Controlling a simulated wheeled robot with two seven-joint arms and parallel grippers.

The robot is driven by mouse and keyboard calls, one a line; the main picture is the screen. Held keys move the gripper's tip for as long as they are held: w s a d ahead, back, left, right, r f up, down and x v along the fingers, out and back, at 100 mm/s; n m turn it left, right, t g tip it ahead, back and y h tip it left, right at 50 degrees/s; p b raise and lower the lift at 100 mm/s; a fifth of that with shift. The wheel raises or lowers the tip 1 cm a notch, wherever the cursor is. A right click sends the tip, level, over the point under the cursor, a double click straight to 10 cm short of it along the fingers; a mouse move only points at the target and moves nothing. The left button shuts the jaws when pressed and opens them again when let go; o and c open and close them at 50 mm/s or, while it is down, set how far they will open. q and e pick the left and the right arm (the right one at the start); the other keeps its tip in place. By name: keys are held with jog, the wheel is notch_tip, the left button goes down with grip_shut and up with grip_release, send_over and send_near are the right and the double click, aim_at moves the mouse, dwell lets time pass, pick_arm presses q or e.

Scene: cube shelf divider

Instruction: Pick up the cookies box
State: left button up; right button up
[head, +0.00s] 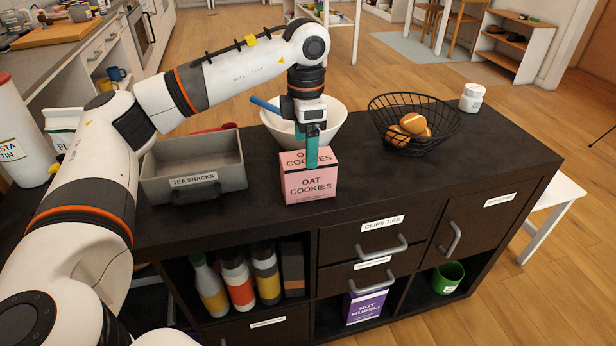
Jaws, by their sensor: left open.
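The pink cookies box (310,185), labelled "OAT COOKIES", stands upright on the dark top of the shelf divider (400,182). My left gripper (312,160) points straight down over the box from above. Its teal fingers overlap the box's top and upper front in the head view. The fingers are open; I cannot tell from this angle whether they touch the box. The far side of the box is hidden. My right gripper is not in view.
A grey "TEA SNACKS" tray (160,184) stands left of the box. A white bowl (335,128) with a blue handle sits just behind it. A black wire basket (378,120) with bread rolls and a white jar (472,98) stand to the right. The front right top is clear.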

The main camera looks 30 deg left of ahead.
aim_at(308, 173)
pick_arm(q)
notch_tip(308, 173, down, 7)
jog(key=shift+w+d+f+b, duration=0.15)
jog(key=shift+b, duration=0.2)
jog(key=shift+f, duration=0.45)
jog(key=c, duration=1.2)
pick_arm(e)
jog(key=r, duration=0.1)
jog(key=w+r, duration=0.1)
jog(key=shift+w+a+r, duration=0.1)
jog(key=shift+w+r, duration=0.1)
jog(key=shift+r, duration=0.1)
